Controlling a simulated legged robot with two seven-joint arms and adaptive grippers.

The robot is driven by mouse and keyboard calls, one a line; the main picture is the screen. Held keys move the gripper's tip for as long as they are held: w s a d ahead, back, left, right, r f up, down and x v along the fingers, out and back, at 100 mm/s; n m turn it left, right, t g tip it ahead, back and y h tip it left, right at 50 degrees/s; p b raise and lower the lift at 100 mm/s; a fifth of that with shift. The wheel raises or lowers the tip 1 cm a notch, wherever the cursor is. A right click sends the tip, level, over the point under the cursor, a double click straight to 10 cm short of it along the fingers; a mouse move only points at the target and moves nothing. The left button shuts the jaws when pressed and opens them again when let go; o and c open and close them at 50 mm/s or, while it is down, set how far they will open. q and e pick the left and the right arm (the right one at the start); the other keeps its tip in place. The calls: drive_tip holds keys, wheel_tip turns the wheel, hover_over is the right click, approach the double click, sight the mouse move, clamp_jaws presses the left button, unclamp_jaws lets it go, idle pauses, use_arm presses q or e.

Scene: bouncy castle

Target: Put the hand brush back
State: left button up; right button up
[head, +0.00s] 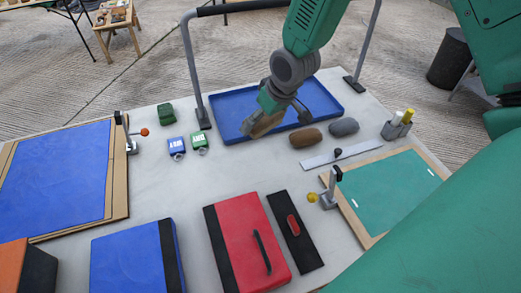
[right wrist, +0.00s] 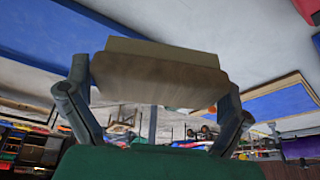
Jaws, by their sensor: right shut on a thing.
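The hand brush (head: 263,124) has a brown wooden body. My right gripper (head: 276,109) is shut on it, at the front left part of the blue tray (head: 318,98). I cannot tell whether the brush touches the tray. In the right wrist view, the wooden brush (right wrist: 158,78) with a paler strip lies across between the two fingers of my right gripper (right wrist: 155,92). My left gripper is not in view.
Two rounded blocks, brown (head: 305,138) and grey (head: 344,127), lie right of the brush. A metal ruler (head: 352,152) lies before them. Blue and green tagged weights (head: 177,146) are to the left.

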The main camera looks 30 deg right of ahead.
drive_tip(key=s+p+x, duration=0.1)
drive_tip(key=p+x, duration=0.1)
drive_tip(key=x, duration=0.2)
hover_over(257, 158)
drive_tip(key=s, duration=0.1)
wheel_tip(257, 158, down, 6)
drive_tip(key=shift+f, duration=0.1)
drive_tip(key=f, duration=0.2)
drive_tip(key=d+f, duration=0.1)
drive_tip(key=f, duration=0.1)
drive_tip(key=shift+s+f, duration=0.1)
drive_tip(key=shift+f, duration=0.3)
drive_tip(key=shift+a+r, duration=0.1)
drive_tip(key=shift+a, duration=0.2)
drive_tip(key=o, duration=0.9)
drive_tip(key=shift+a, duration=0.1)
drive_tip(key=shift+c, duration=0.2)
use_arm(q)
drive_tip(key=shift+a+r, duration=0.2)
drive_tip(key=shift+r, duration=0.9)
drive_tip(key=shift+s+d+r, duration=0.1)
